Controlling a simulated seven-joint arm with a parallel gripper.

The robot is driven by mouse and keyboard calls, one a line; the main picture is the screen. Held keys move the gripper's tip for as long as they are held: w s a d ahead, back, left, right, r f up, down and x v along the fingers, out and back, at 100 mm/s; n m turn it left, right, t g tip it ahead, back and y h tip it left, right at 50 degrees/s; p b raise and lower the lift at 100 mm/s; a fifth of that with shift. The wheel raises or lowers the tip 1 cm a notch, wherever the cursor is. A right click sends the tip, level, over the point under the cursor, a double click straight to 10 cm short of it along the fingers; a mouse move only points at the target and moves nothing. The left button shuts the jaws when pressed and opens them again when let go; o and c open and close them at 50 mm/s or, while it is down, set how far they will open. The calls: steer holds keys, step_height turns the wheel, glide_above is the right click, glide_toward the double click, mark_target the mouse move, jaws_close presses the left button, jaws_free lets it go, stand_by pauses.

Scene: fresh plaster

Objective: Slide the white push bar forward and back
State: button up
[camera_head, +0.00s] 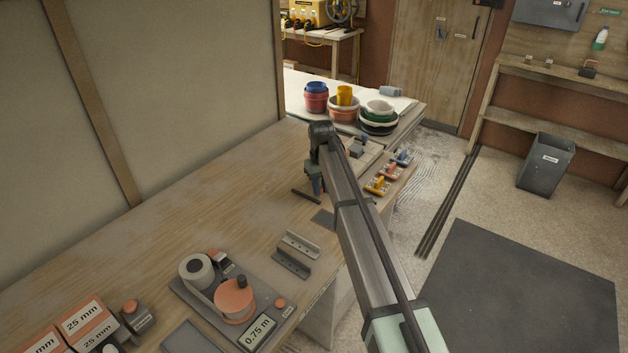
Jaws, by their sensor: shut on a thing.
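My gripper (317,186) is at the far end of my arm, low over the wooden bench near its far right part. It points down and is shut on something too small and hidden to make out. A thin dark bar (301,194) lies just below and left of the fingers; I cannot tell if they touch it. I cannot make out a white push bar. A small grey and pale fixture (360,147) shows just beyond my arm, partly covered by it.
Blue, red and yellow clamp-like pieces (378,186) sit at the bench's right edge. Grey brackets (300,244) and a tray with a tape roll and orange disc (235,298) lie nearer. Buckets (317,97) stand behind. A partition (190,90) bounds the left. The bench's middle left is clear.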

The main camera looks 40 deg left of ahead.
steer(key=shift+w+a+r, duration=0.1)
steer(key=shift+w+a, duration=0.15)
steer(key=shift+a, duration=0.65)
steer(key=shift+s+a+r, duration=0.1)
steer(key=shift+a+r, duration=0.05)
steer(key=shift+a, duration=1)
steer(key=shift+a+r, duration=0.1)
steer(key=shift+a, duration=0.8)
steer(key=shift+o, duration=0.2)
steer(key=shift+a, duration=0.3)
steer(key=shift+d+f, duration=0.25)
steer(key=shift+d, duration=0.25)
steer(key=shift+c, duration=0.2)
steer(key=o, duration=0.8)
steer(key=shift+d+f, duration=0.1)
steer(key=shift+d, duration=0.2)
steer(key=shift+s, duration=0.1)
